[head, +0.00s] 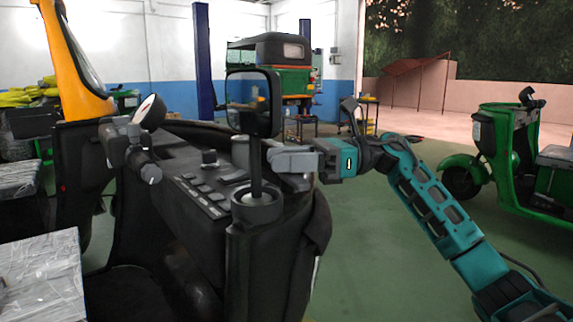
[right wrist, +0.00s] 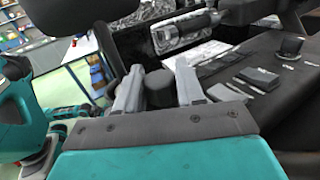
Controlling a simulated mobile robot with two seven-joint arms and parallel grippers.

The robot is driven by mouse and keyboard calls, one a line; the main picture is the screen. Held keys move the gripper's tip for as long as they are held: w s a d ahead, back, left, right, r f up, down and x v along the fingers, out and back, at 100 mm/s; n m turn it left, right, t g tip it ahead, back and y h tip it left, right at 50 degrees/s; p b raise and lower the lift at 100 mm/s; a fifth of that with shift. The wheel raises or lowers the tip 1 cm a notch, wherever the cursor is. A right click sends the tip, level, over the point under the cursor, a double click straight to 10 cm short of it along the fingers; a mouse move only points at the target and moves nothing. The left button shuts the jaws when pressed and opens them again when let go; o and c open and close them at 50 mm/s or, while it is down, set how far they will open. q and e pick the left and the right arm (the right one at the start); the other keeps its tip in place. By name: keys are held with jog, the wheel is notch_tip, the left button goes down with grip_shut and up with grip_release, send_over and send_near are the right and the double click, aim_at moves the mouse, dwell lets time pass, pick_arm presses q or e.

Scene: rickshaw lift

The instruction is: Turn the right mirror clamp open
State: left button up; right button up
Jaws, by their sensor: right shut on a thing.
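The right mirror (head: 253,102) has a black frame and stands upright on a dark stem (head: 256,160). The stem rises from a round dark base (head: 257,205) at the dashboard's right corner. My right gripper (head: 272,162) reaches in from the right, its grey fingers beside and partly behind the stem. In the right wrist view, my right gripper (right wrist: 158,82) is shut on a short dark round piece (right wrist: 160,92), which seems to be the mirror clamp. Its far side is hidden. My left gripper is not in view.
The black dashboard (head: 205,190) with switches lies left of the stem. A grey handlebar grip (head: 145,165) and round mirror (head: 150,112) are further left. A green scooter-like vehicle (head: 500,165) stands at the right. The green floor (head: 385,270) between is clear.

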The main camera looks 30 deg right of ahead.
jog(key=n+g, duration=0.1)
jog(key=g, duration=0.1)
jog(key=n+g+y+p, duration=0.1)
jog(key=n+g, duration=0.1)
jog(key=g, duration=0.1)
jog(key=shift+w+r+n+g, duration=0.1)
jog(key=shift+n+g, duration=1.9)
jog(key=shift+g, duration=0.9)
jog(key=shift+f+g, duration=0.25)
jog(key=shift+g, duration=0.05)
jog(key=o, duration=0.9)
jog(key=shift+o, duration=0.2)
jog(key=shift+r, duration=0.1)
